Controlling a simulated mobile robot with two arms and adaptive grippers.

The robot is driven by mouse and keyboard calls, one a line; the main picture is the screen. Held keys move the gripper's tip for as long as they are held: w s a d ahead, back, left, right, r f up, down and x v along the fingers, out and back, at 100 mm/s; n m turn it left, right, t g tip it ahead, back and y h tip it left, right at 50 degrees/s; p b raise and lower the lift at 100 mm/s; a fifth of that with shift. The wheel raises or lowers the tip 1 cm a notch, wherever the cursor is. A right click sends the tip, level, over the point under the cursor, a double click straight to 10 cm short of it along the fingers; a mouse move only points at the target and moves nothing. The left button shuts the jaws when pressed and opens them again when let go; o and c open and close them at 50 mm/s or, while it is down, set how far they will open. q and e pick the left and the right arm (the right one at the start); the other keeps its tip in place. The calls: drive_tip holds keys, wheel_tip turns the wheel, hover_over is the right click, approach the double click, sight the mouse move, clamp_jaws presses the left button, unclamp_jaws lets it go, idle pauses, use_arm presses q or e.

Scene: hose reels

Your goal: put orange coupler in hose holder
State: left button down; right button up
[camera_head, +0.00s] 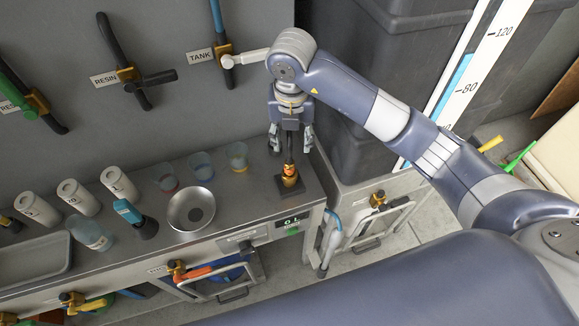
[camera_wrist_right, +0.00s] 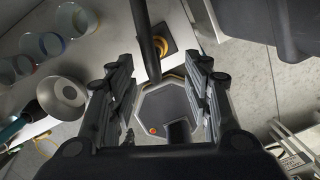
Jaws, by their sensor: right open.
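The orange coupler (camera_head: 289,176) stands upright at the right end of the steel counter, on a dark square base (camera_head: 307,188). This base may be the hose holder; I cannot tell for sure. A dark hose or rod (camera_head: 289,145) rises from the coupler toward my right gripper (camera_head: 291,145). That gripper points down above the coupler with its fingers apart, one on each side of the hose. In the right wrist view the coupler (camera_wrist_right: 160,44) shows beyond the dark hose (camera_wrist_right: 147,40), and the fingers (camera_wrist_right: 158,82) are spread. How the coupler's bottom sits is hidden. My left gripper is out of view.
A metal bowl (camera_head: 191,209), several clear cups (camera_head: 201,165) and white canisters (camera_head: 75,196) stand left on the counter. A wall valve labelled TANK (camera_head: 224,52) is behind my right arm. A grey bin (camera_head: 365,110) stands right of the counter.

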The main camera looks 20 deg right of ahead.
sight(289, 156)
drive_tip(key=f, duration=0.4)
drive_tip(key=shift+w+f+p, duration=0.2)
drive_tip(key=shift+f+p, duration=0.1)
drive_tip(key=shift+p, duration=0.05)
drive_tip(key=f, duration=0.1)
drive_tip(key=f+p, duration=0.1)
drive_tip(key=f, duration=0.1)
drive_tip(key=f+p, duration=0.1)
drive_tip(key=shift+w+a+f, duration=0.1)
drive_tip(key=shift+w+f, duration=0.3)
drive_tip(key=shift+f, duration=0.2)
clamp_jaws()
